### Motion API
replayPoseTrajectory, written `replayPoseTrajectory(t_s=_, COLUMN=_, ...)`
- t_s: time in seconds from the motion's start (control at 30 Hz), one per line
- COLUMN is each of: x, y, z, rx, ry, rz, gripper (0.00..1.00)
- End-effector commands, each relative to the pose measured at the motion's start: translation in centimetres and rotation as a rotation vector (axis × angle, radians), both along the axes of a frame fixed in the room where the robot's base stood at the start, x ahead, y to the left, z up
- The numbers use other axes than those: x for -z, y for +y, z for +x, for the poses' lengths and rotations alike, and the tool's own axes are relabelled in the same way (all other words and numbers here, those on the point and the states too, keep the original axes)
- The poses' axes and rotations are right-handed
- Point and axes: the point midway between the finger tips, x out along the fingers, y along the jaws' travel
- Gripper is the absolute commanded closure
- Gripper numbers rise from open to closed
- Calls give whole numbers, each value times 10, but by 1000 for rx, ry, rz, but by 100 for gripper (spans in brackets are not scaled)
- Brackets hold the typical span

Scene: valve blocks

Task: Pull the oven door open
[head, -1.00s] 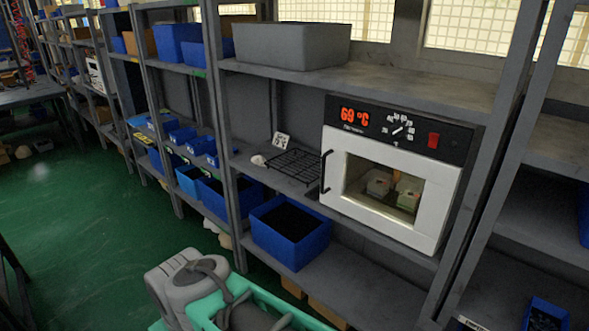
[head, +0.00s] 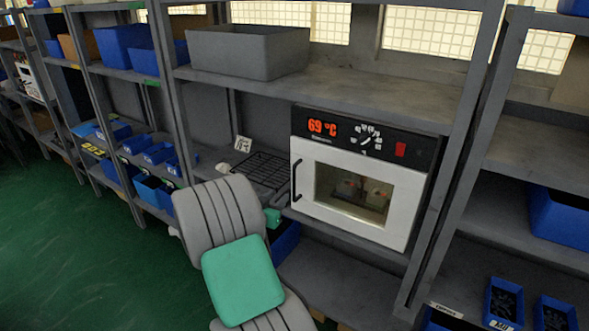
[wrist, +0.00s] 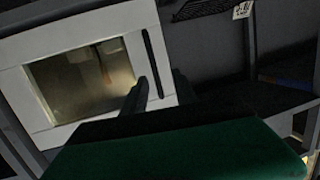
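The white oven (head: 365,145) stands on the middle shelf, its black panel reading 69 °C. Its door (head: 388,208) is shut and has a window with items dimly visible behind it. The black vertical handle (head: 297,180) is on the door's left edge in the head view. In the wrist view the handle (wrist: 152,60) runs down between my two dark fingertips. My gripper (wrist: 159,79) is open, with a finger on either side of the handle's lower part and gaps showing. Contact cannot be told. In the head view my arm mostly hides the gripper.
A black wire rack (head: 262,168) and a small white label card (head: 242,144) are on the shelf left of the oven. A grey bin (head: 250,50) sits on the shelf above. Shelf uprights flank the bay. Green floor is open at left.

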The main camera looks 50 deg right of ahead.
Motion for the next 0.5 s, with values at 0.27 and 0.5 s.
replayPoseTrajectory(t_s=0.27, x=-8, y=-42, z=-6, rx=-16, ry=-35, rz=-194, gripper=66)
replayPoseTrajectory(t_s=0.5, x=-10, y=-84, z=6, rx=-14, ry=-34, rz=-191, gripper=66)
